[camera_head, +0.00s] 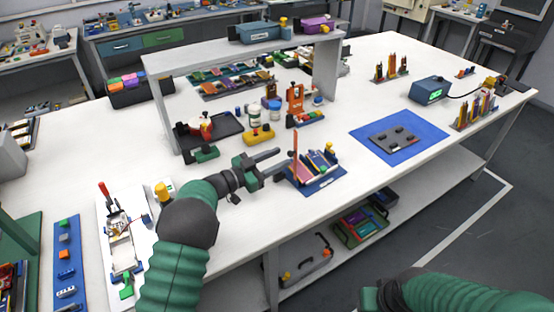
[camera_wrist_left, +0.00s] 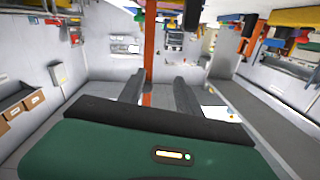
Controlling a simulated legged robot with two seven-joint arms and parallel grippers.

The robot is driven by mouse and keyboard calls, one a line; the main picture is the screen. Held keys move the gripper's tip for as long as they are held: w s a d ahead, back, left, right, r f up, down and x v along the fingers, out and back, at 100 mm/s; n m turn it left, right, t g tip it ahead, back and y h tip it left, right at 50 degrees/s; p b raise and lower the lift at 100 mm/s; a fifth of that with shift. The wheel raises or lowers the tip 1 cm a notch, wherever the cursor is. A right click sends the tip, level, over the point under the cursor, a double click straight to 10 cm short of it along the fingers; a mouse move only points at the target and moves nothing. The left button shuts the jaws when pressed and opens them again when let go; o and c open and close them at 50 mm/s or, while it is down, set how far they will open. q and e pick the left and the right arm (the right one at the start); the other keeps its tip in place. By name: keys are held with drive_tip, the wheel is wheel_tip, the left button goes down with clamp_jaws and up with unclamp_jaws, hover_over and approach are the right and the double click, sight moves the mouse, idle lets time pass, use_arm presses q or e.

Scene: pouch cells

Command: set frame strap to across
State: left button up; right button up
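A blue mat (camera_head: 372,146) with a dark grey plate (camera_head: 393,138) lies to the right. A yellow-based item (camera_head: 258,136) and an orange stand (camera_head: 296,103) are behind the gripper. A white raised shelf (camera_head: 205,57) spans the back. Bare table lies between frame and mat.

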use_arm(q)
drive_tip(key=v, duration=0.7)
drive_tip(key=shift+a, duration=0.25)
drive_tip(key=shift+s+f, duration=0.1)
drive_tip(key=shift+s, duration=0.05)
drive_tip(key=shift+c, duration=0.2)
